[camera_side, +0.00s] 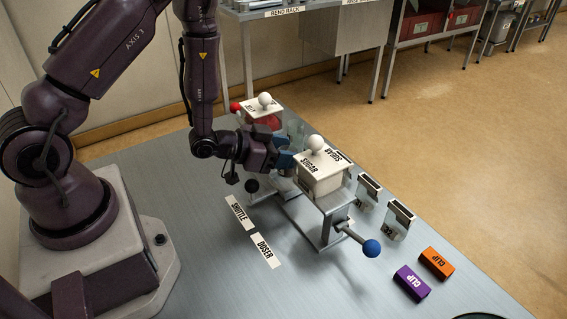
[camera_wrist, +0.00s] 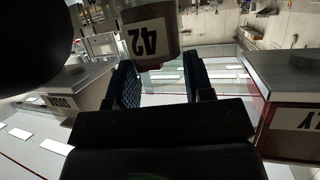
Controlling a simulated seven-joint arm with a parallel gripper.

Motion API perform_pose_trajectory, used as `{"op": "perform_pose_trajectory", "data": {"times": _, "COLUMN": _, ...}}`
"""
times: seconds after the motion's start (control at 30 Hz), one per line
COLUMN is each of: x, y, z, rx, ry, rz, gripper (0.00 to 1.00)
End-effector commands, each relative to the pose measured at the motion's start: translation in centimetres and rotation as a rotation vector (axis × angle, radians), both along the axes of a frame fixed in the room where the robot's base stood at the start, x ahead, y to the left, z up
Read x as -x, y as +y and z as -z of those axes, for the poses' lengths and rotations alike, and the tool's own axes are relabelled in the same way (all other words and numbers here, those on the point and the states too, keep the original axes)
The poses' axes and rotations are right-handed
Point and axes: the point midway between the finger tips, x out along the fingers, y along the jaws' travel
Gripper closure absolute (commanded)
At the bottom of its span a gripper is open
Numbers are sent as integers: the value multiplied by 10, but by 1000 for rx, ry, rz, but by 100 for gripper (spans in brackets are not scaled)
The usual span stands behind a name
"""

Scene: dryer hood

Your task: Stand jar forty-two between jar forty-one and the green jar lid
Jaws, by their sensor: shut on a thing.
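My gripper (camera_side: 285,160) is low between two box-shaped hoppers on the metal table, its blue fingers pointing right. In the wrist view, my gripper's fingers (camera_wrist: 160,78) stand on either side of jar forty-two (camera_wrist: 146,36), whose white label reads 42 upside down. My gripper is shut on this jar. The jar cannot be made out clearly in the side view, where my gripper and the hoppers crowd that spot. I cannot identify jar forty-one or the green jar lid in either view.
The sugar hopper (camera_side: 322,178) with a white knob stands close right of my gripper, on a stand with a blue-ended lever (camera_side: 371,248). Another hopper (camera_side: 263,113) stands behind. Purple (camera_side: 411,283) and orange (camera_side: 436,263) clip blocks lie front right.

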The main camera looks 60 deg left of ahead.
Motion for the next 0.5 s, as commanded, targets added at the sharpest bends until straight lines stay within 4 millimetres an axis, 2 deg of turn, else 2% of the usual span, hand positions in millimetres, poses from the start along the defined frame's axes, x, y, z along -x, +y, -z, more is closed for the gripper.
{"op": "perform_pose_trajectory", "data": {"times": 0.1, "x": 1, "y": 0, "z": 18, "rx": 0, "ry": 4, "rz": 1, "gripper": 77}}
{"op": "perform_pose_trajectory", "data": {"times": 0.23, "x": 1, "y": 0, "z": 32, "rx": 0, "ry": 3, "rz": 0, "gripper": 77}}
{"op": "perform_pose_trajectory", "data": {"times": 0.5, "x": 0, "y": 0, "z": 34, "rx": 0, "ry": -1, "rz": -1, "gripper": 77}}
